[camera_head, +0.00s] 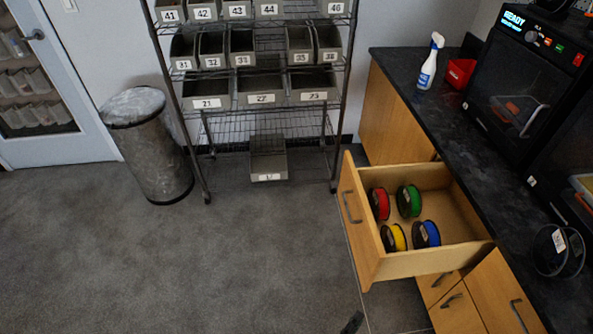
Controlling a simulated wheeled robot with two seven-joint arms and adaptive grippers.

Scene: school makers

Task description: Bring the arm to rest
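A small dark part of my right gripper (352,323) shows at the bottom edge of the head view, over the floor and below the open drawer (428,265). It is apart from the drawer in the picture. Most of this gripper and its arm are cut off, so I cannot tell whether the fingers are open or shut. My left gripper is not in view.
The drawer stands pulled out and holds red (380,204), green (409,200), yellow (393,237) and blue (426,234) spools. A dark spool (558,250) and spray bottle (429,62) are on the counter (440,120).

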